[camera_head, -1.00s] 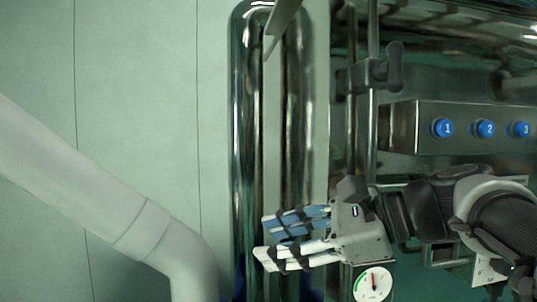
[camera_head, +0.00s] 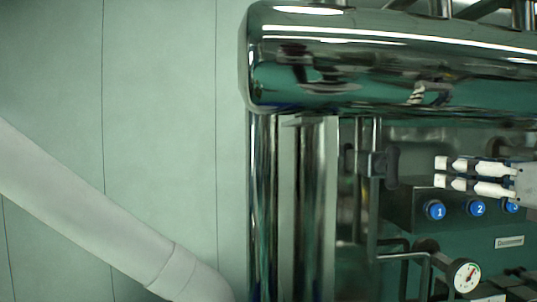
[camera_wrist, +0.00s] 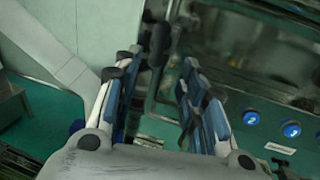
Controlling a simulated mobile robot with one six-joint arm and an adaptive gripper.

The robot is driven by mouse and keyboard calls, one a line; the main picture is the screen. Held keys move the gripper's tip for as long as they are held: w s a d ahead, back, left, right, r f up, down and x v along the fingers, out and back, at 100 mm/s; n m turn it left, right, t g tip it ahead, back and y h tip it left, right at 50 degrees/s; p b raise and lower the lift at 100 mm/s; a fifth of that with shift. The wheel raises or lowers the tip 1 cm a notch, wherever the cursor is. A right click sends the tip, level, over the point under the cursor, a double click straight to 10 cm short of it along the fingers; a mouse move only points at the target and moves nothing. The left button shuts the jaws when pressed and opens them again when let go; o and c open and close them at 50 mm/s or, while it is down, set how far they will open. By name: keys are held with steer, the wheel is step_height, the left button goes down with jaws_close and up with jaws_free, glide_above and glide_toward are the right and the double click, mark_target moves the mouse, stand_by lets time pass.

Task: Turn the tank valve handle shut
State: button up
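The valve handle (camera_head: 391,167) is a dark, rounded bar on a metal fitting beside thin vertical pipes, in the middle right of the head view. It also shows as a dark upright bar in the wrist view (camera_wrist: 159,42), ahead of my fingers and a little left of centre. My gripper (camera_head: 438,172) is at the right edge of the head view, to the right of the handle, its fingertips pointing left towards it. In the wrist view my gripper (camera_wrist: 161,62) is open, with the blue-padded fingers apart and nothing between them. It looks apart from the handle.
A metal box with blue buttons (camera_head: 437,210) lies beside my fingers. A shiny horizontal tank (camera_head: 340,75) is above the handle and thick vertical pipes (camera_head: 318,200) stand left of it. A round gauge (camera_head: 466,275) is at lower right.

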mark_target(397, 164)
steer(key=p+x, duration=0.3)
steer(key=x, duration=1.3)
steer(key=shift+f, duration=0.1)
steer(key=shift+c, duration=0.4)
jaws_close()
